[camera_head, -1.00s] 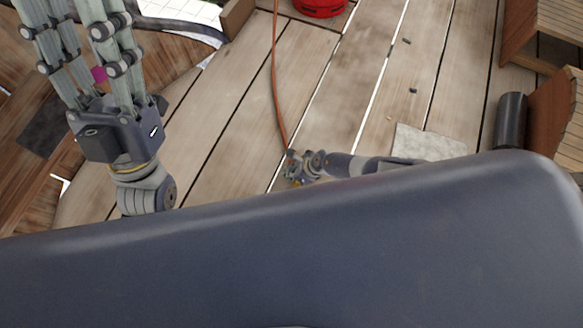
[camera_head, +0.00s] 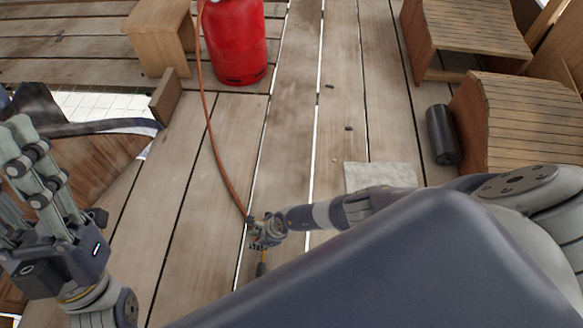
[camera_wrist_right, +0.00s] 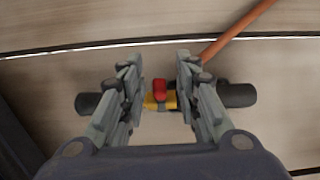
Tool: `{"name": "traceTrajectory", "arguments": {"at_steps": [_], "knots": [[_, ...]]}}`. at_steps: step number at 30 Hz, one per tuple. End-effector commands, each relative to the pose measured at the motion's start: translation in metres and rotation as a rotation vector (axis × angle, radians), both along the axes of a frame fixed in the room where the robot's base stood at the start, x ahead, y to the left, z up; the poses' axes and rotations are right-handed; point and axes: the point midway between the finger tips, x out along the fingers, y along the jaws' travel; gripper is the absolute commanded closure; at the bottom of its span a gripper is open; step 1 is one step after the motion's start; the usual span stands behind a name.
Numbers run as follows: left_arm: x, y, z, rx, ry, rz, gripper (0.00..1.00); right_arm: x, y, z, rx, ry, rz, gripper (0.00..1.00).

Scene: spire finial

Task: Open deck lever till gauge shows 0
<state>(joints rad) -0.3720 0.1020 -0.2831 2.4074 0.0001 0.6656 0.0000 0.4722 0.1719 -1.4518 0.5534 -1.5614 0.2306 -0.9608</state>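In the right wrist view a valve with a yellow body (camera_wrist_right: 158,103) and black pipe ends (camera_wrist_right: 237,95) lies on or close above the planks. Its small red lever (camera_wrist_right: 160,90) is between the fingers of my right gripper (camera_wrist_right: 157,72). The fingers stand apart with a gap on each side of the lever. In the head view my right gripper (camera_head: 264,230) is low over the deck at the hose's near end. It largely hides the valve. My left gripper (camera_head: 18,190) is at the left edge, partly cut off, empty, with fingers apart. No gauge is readable.
An orange hose (camera_head: 215,150) runs over the planks from a red gas cylinder (camera_head: 236,40). A wooden stool (camera_head: 162,35) stands beside the cylinder. Slatted wooden seats (camera_head: 478,40), a black cylinder (camera_head: 442,134) and a pale slab (camera_head: 380,177) are at right.

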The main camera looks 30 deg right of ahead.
Motion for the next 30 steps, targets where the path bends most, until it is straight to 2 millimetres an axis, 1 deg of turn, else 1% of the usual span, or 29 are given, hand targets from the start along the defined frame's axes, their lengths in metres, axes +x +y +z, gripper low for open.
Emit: {"name": "traceTrajectory", "arguments": {"at_steps": [2,3,5,9,12,15,18,21,30], "knots": [[0.0,0.0,0.0,0.0,0.0,0.0,0.6,-0.004,-0.003,0.002,0.0,0.002,0.004,0.7],[0.0,0.0,0.0,0.0,0.0,0.0,0.6,-0.01,-0.014,0.001,-0.002,0.003,0.002,0.7],[0.0,0.0,0.0,0.0,0.0,0.0,0.6,-0.017,-0.024,0.001,-0.002,0.004,0.001,0.7],[0.0,0.0,0.0,0.0,-0.001,0.0,0.6,-0.036,-0.05,0.001,0.0,0.007,-0.002,0.7],[0.0,0.0,0.0,0.0,-0.001,0.0,0.6,-0.049,-0.069,0.001,0.0,0.005,-0.002,0.7],[0.0,0.0,0.0,0.0,-0.001,0.0,0.6,-0.058,-0.082,0.001,0.001,0.005,-0.003,0.7],[0.0,0.0,0.0,0.0,-0.001,0.0,0.6,-0.065,-0.092,0.001,0.003,0.006,-0.003,0.7],[0.0,0.0,0.0,0.0,-0.001,0.0,0.6,-0.069,-0.097,0.001,0.003,0.004,-0.002,0.7],[0.0,0.0,0.0,0.0,-0.001,0.001,0.6,-0.07,-0.1,0.002,0.003,0.003,-0.001,0.7]]}}
